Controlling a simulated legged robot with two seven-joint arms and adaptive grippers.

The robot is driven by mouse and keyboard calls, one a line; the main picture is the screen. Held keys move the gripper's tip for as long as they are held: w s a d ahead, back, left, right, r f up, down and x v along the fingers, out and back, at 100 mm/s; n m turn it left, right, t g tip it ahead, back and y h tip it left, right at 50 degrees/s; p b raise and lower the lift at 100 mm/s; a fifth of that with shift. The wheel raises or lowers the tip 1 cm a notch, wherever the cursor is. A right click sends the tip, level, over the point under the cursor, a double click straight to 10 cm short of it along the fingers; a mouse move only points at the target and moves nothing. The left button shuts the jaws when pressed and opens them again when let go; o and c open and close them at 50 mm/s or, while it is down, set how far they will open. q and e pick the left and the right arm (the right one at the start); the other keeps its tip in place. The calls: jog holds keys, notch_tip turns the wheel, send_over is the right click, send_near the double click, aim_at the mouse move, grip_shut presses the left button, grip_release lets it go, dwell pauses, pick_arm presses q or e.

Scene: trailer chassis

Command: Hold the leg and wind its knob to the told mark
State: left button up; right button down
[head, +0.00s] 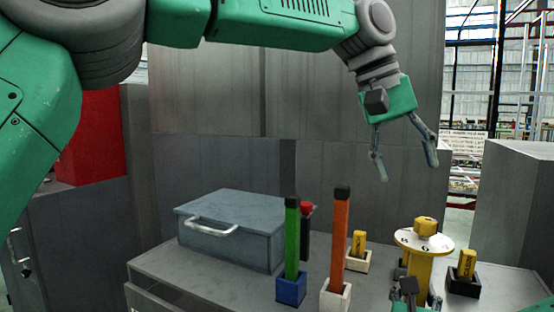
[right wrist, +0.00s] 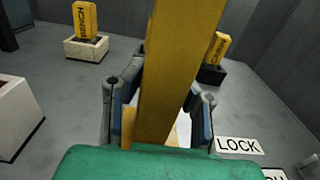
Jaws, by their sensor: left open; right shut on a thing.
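The leg (head: 419,268) is a yellow upright post on the grey bench at the right of the head view. A white dial disc (head: 407,240) with dark marks sits on its top, and a yellow knob (head: 425,226) stands on the disc. I cannot read the marks. My right gripper (right wrist: 158,95) is shut on the leg (right wrist: 178,60), one finger on each side, below the disc; in the head view only part of it shows at the bottom. My left gripper (head: 408,171) is open and empty, pointing down, above the knob and apart from it.
A grey-blue lidded box (head: 230,228) stands at the bench's left. A green bar (head: 292,240) in a blue holder and an orange bar (head: 340,240) in a white holder stand mid-bench. Yellow blocks (head: 359,243) (head: 467,263) sit in holders near the leg. A LOCK label (right wrist: 238,145) lies on the bench.

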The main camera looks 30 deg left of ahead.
aim_at(425, 220)
pick_arm(q)
jog(key=d+f+m, duration=0.1)
jog(key=f+m, duration=0.2)
jog(key=m, duration=0.2)
jog(key=w+d+f+m, duration=0.1)
jog(key=f+m, duration=0.3)
jog(key=m, duration=0.1)
jog(key=w+d+f+m, duration=0.1)
jog(key=d+f+m, duration=0.1)
jog(key=m, duration=0.3)
jog(key=shift+f, duration=0.9)
jog(key=n+t, duration=0.1)
jog(key=n, duration=0.1)
jog(key=n+y, duration=0.1)
jog(key=n, duration=0.1)
jog(key=shift+r+n+t, duration=0.15)
jog(key=shift+n+t, duration=0.25)
jog(key=v, duration=1.2)
jog(key=w+a+f+n+t, duration=0.1)
jog(key=w+a+n, duration=0.3)
jog(key=a, duration=0.6)
jog(key=w+a+f+n+t+y, duration=0.1)
jog(key=w+a+n, duration=0.3)
jog(key=a, duration=0.6)
jog(key=w+a+f+n+t, duration=0.2)
jog(key=w+a+n+t, duration=0.1)
jog(key=w+a, duration=0.5)
jog(key=shift+a+f+n, duration=0.35)
jog(key=shift+a+n, duration=0.25)
jog(key=shift+a, duration=0.65)
